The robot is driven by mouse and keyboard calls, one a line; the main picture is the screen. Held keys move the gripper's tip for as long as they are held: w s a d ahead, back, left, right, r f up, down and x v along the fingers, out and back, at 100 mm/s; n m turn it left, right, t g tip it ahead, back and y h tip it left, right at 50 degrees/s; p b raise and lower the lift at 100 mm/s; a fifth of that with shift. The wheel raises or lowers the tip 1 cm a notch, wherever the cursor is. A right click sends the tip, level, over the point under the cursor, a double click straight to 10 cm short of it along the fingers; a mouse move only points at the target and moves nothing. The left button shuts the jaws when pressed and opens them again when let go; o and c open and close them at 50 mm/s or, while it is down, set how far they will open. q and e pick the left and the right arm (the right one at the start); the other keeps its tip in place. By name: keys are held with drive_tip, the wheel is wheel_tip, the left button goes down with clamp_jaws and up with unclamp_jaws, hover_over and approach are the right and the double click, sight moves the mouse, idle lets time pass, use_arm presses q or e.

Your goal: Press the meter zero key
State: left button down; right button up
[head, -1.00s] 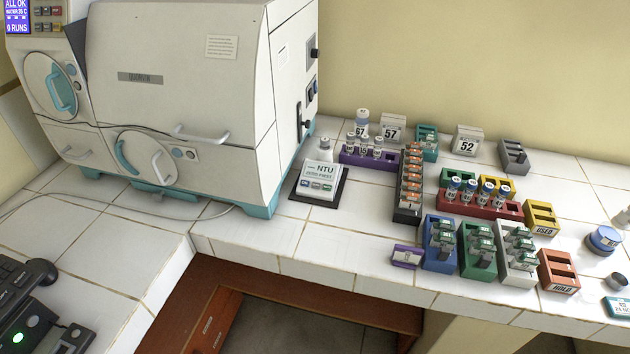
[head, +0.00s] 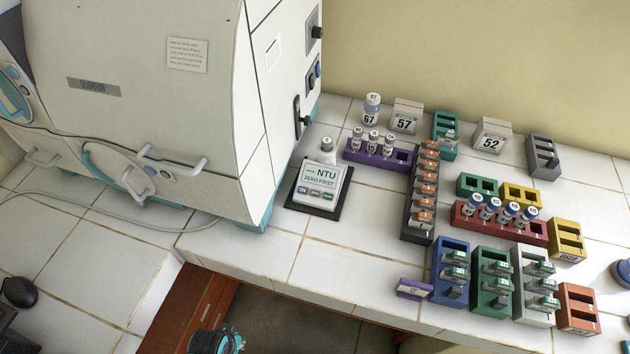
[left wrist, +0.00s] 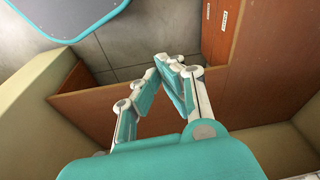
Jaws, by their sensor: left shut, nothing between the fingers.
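The meter (head: 319,186) is a small white box on a dark pad, standing on the white tiled counter right of the large incubator. Its face reads NTU and ZERO FIRST, with a row of small keys (head: 315,193) along its front edge, one blue, one grey, one green. A vial (head: 326,150) stands at its back. In the left wrist view my left gripper (left wrist: 168,62) is shut and empty, above the floor and brown cabinet. Part of my left arm (head: 215,341) shows at the bottom edge of the head view, well below the meter. My right gripper is not in view.
The incubator (head: 150,110) stands close on the meter's left, with a cable (head: 150,226) on the counter. A purple rack (head: 350,154) with vials and a dark rack (head: 412,236) stand to the right. The counter in front of the meter (head: 330,255) is clear.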

use_arm(q)
drive_tip(key=w+d+r+t+h+p, duration=0.1)
drive_tip(key=w+d+r+t+p, duration=0.3)
drive_tip(key=r, duration=0.8)
drive_tip(key=w+d+r+g+h, duration=0.1)
drive_tip(key=w+r, duration=0.4)
drive_tip(key=r, duration=0.7)
drive_tip(key=w+d+r+n+t+h, duration=0.1)
drive_tip(key=w+d+r+t+h, duration=0.1)
drive_tip(key=w+d, duration=0.5)
drive_tip(key=w+d+r+n+t+h, duration=0.2)
drive_tip(key=w+d+r+t, duration=0.3)
drive_tip(key=w, duration=0.5)
wheel_tip(320, 180, up, 3)
drive_tip(key=shift+w+d+f+h, duration=0.2)
drive_tip(key=shift+w+d+h, duration=0.2)
drive_tip(key=shift+d+h, duration=0.5)
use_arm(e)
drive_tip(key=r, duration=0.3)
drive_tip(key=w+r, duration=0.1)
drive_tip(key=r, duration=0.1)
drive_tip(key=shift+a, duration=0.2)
use_arm(q)
drive_tip(key=shift+d, duration=0.1)
drive_tip(key=shift+f, duration=0.1)
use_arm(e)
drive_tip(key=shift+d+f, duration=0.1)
